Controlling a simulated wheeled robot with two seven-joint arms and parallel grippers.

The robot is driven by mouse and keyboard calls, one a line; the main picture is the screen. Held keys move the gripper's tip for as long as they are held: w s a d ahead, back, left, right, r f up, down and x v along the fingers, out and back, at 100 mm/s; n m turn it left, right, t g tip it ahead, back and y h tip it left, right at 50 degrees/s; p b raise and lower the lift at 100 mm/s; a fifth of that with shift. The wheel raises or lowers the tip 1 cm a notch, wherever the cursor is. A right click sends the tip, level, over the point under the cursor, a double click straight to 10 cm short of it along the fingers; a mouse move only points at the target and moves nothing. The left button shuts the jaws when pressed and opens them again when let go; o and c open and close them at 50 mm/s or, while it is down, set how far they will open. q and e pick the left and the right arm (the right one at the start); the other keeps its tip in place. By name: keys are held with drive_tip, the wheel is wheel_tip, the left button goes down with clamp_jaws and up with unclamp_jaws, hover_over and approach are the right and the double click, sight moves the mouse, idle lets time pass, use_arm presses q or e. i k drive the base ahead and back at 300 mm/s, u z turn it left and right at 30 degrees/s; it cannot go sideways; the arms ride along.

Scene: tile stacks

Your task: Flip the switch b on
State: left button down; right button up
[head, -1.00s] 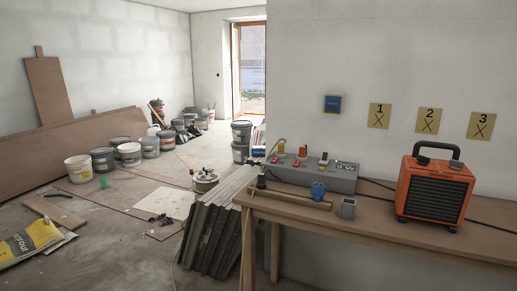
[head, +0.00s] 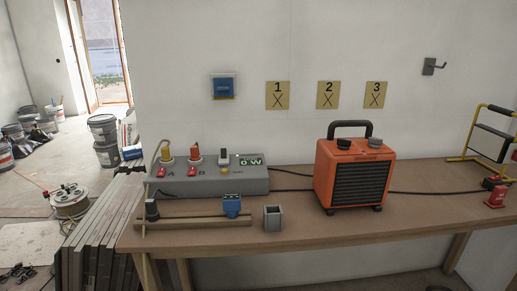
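A grey power box (head: 230,186) lies on the wooden workbench (head: 350,222), towards its left end. Its top has a red switch beside the letter A (head: 161,172) and another red switch, switch b (head: 190,171), beside the letter B. I cannot tell from here which way either switch is set. A small display (head: 250,160) reads 0 W. Neither of my grippers is in view.
An orange heater (head: 355,172) stands mid-bench. In front of the box are a blue-topped device (head: 232,205) and a grey cup (head: 272,218). A red block (head: 496,196) and a yellow-black frame (head: 490,140) are at right. Tile stacks (head: 95,235) lean left of the bench.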

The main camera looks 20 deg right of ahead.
sight(192, 170)
drive_tip(key=z, duration=0.6)
drive_tip(key=i, duration=0.5)
drive_tip(key=z, duration=0.5)
